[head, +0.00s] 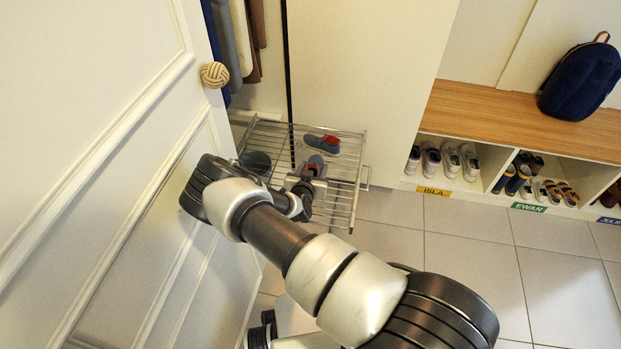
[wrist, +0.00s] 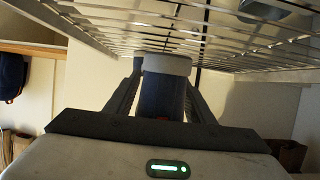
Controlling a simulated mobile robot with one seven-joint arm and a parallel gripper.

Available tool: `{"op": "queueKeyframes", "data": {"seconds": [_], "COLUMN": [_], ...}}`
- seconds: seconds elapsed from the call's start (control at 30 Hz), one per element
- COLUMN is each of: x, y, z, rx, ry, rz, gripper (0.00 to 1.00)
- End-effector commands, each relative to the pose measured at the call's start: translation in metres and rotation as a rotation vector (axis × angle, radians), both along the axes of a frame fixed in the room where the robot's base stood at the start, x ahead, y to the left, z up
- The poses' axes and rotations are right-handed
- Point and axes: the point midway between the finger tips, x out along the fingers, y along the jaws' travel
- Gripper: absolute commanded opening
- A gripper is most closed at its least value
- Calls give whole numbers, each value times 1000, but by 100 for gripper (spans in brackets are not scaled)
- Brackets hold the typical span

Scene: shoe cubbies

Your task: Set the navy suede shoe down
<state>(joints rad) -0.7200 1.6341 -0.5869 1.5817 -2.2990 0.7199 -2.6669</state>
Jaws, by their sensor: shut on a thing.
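My gripper (head: 308,178) is over the pull-out wire rack (head: 352,196), pointing away from me. In the wrist view my gripper (wrist: 163,98) has a finger on each side of the navy shoe (wrist: 160,94), which has a pale grey end. The rack's wires (wrist: 200,30) run close to it there. I cannot tell whether the shoe touches the rack.
An open white door (head: 110,130) stands close on the left. Labelled cubbies with shoes (head: 470,160) and a navy backpack (head: 580,80) are at right.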

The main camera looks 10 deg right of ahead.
Motion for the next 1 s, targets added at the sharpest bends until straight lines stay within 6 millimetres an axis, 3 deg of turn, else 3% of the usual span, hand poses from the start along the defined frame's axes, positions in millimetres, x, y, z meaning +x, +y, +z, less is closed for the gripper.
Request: {"op": "queueKeyframes", "data": {"seconds": [0.37, 0.77, 0.8, 0.9, 1.0], "x": [0, 0, 0, 0, 0], "y": [0, 0, 0, 0, 0], "z": [-42, -48, -46, -46, -46], "rx": [0, -1, 0, 0, 0], "ry": [-1, -2, -1, -1, -1], "rz": [0, 1, 0, 0, 0], "gripper": [24, 24, 56, 68, 68]}}
